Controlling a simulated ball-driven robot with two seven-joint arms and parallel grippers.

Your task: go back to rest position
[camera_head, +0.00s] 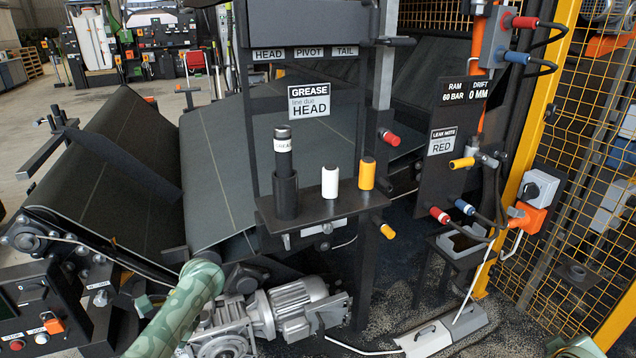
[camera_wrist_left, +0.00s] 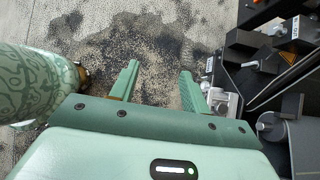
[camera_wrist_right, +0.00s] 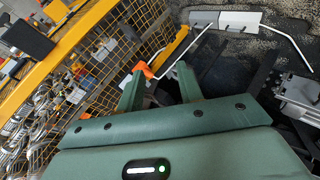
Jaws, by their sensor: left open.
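In the left wrist view my left gripper (camera_wrist_left: 158,80) has its two green fingers apart with nothing between them, above stained concrete floor. In the right wrist view my right gripper (camera_wrist_right: 160,80) has its fingers apart and empty, pointing toward the yellow fence post and dark floor. In the head view a patterned green link of my left arm shows at the bottom left. A small green part of mine shows at the bottom right edge. Neither gripper's fingertips show in the head view.
A dark shelf (camera_head: 330,204) holds a grease tube (camera_head: 283,155), a white cylinder (camera_head: 330,182) and a yellow one (camera_head: 367,173). A motor (camera_head: 295,305) lies low in front. A yellow mesh fence (camera_head: 590,170) and a hose panel (camera_head: 455,150) stand at right. A control box (camera_head: 30,310) is at left.

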